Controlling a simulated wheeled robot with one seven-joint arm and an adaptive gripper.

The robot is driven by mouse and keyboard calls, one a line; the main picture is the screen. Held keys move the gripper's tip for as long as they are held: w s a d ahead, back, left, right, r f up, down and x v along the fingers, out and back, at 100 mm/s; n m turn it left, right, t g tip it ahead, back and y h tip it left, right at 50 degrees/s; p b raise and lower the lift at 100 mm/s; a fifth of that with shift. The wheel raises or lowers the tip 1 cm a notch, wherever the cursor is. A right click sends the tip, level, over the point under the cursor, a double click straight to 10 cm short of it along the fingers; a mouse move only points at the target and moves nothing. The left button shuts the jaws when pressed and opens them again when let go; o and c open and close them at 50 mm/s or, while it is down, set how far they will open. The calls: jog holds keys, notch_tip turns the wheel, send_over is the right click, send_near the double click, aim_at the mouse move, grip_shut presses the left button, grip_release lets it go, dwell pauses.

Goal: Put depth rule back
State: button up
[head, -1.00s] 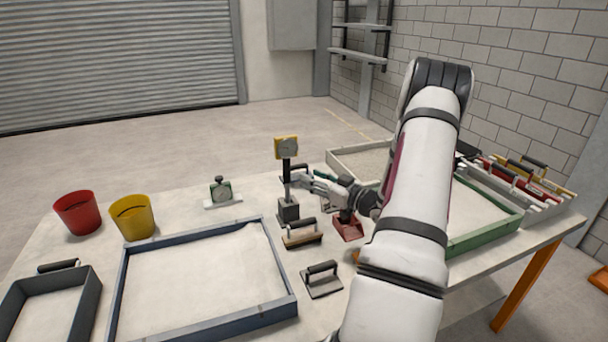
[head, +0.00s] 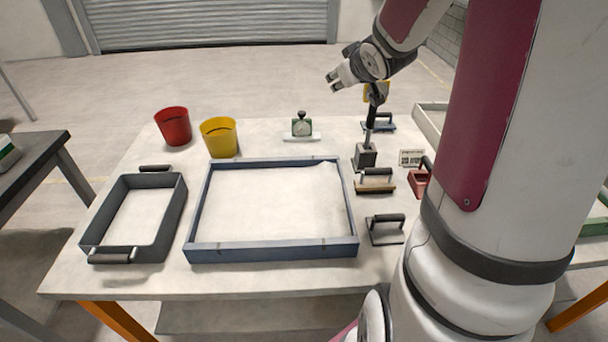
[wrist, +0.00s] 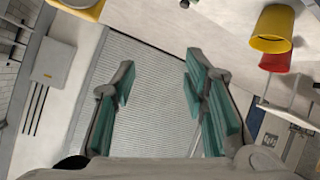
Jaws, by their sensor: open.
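The tall gauge with a black post (head: 371,118) and a yellow head, which I take for the depth rule, stands upright in a dark grey block (head: 365,155) right of the blue-framed tray. Its yellow head is partly hidden behind my wrist in the head view. My gripper (head: 333,82) is open and empty, raised above the table and pointing left, up by the gauge's head. In the wrist view my gripper (wrist: 160,72) shows its teal pads spread apart with nothing between them. A yellow piece (wrist: 85,7) at the top left edge may be the gauge's head.
The blue-framed sand tray (head: 272,252) fills the table's middle, with a dark handled tray (head: 112,250) to its left. A wooden float (head: 375,186) and a black-handled trowel (head: 386,232) lie right.

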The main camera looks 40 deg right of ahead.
jog(key=s+a+r+g+y, duration=0.1)
jog(key=s+a+r, duration=0.1)
jog(key=s+a, duration=0.45)
jog(key=s+a+r+g, duration=0.2)
jog(key=s+a+r, duration=0.1)
jog(key=a, duration=0.6)
jog(key=s+a+f+g+y, duration=0.2)
jog(key=s+a+y, duration=0.2)
jog(key=s+a, duration=1)
jog(key=shift+s+a+f+g, duration=0.15)
jog(key=shift+s+f+g, duration=0.2)
jog(key=shift+s, duration=0.9)
